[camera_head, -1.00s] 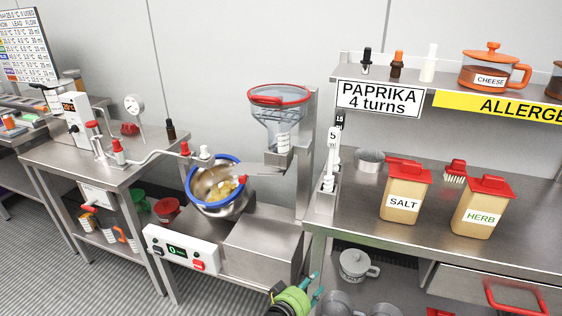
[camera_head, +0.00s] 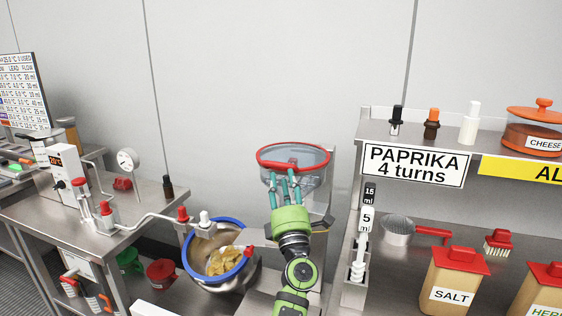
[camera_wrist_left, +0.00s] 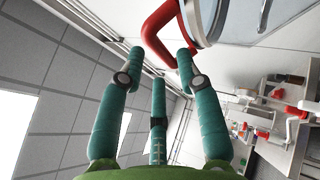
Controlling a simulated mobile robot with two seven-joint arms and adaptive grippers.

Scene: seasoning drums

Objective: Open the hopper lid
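The hopper (camera_head: 320,180) is a clear container on a metal stand at the centre of the head view. Its clear lid has a red rim (camera_head: 328,151) and lies closed on top. My left gripper (camera_head: 284,180) is in front of the hopper, its teal fingers pointing up at the lid's near edge. In the left wrist view the fingers (camera_wrist_left: 160,65) are spread, with the red lid handle (camera_wrist_left: 152,36) just beyond and close to the fingertips. I cannot tell whether they touch it. My gripper hides part of the hopper's front. My right gripper is in neither view.
A tilted steel bowl with a blue rim (camera_head: 190,262) holds yellow chips, left of my arm. A spoon rack (camera_head: 357,262) and shelf bench stand close on the right. A bench with a dial gauge (camera_head: 128,160) is at left. The wall behind is bare.

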